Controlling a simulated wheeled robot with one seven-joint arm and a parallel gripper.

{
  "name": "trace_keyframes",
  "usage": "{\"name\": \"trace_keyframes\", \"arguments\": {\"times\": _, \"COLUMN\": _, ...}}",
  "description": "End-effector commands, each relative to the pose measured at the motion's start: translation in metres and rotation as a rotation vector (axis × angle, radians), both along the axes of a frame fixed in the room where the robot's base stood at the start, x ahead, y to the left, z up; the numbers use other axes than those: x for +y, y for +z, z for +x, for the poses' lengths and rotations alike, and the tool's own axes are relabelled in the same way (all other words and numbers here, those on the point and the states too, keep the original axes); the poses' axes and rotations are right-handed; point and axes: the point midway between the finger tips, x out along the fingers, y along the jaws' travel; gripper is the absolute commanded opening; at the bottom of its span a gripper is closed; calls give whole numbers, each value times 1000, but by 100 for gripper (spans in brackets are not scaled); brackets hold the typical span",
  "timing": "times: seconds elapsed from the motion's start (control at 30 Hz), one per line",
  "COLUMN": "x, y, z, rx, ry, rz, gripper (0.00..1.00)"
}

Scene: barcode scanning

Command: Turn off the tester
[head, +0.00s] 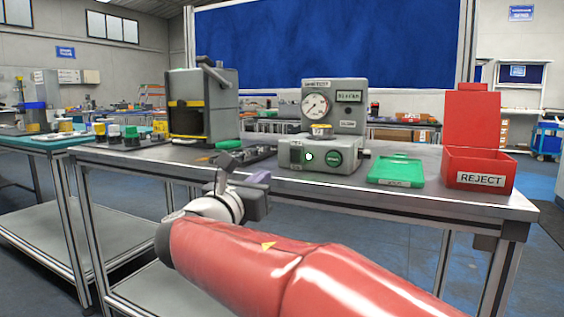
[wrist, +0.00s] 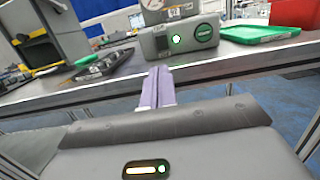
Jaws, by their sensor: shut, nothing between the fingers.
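The tester (head: 333,123) is a grey machine on the metal workbench, with a round dial gauge (head: 316,106), a small display (head: 349,97) and a yellow-topped part (head: 321,129) on its base. In the head view my gripper (head: 262,177) is left of the tester.
A green tray (head: 396,170) and a red REJECT bin (head: 480,168) stand right of the tester. A grey press-like box (head: 203,103) stands left. A dark tray of parts (wrist: 97,66) lies near the bench edge, left of my fingers.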

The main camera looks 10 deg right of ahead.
Motion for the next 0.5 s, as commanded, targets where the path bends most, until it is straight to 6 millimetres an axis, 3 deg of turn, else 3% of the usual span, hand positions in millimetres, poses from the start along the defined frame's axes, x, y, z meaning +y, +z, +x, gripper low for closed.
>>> {"name": "trace_keyframes", "arguments": {"times": 0.17, "x": -12, "y": 2, "z": 16, "rx": 2, "ry": -3, "rz": 1, "gripper": 0}}
{"name": "trace_keyframes", "arguments": {"times": 0.5, "x": -54, "y": 13, "z": 73, "rx": 0, "ry": -4, "rz": 1, "gripper": 0}}
